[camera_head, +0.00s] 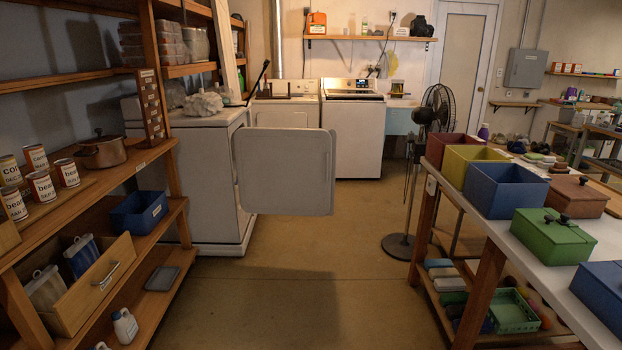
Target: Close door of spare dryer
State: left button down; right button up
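The spare dryer (205,200) is a white appliance left of the middle, beyond the wooden shelves. Its square white door (284,171) stands open and sticks out to the right over the floor, facing me. The dryer's opening is not visible from here. Neither of my grippers is in view.
A wooden shelf unit (158,205) with cans, a pot and bins lines the left. A table (530,235) with coloured boxes stands on the right. A black fan (432,115) stands beyond it. A washer (354,130) is at the back. The floor (290,285) between is clear.

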aim_at(284, 171)
jog(key=i+l, duration=0.1)
jog(key=i, duration=1.2)
jog(key=i+l+u, duration=0.45)
jog(key=i+l, duration=0.35)
jog(key=i, duration=0.65)
jog(key=i+l+u, duration=0.1)
jog(key=i, duration=0.7)
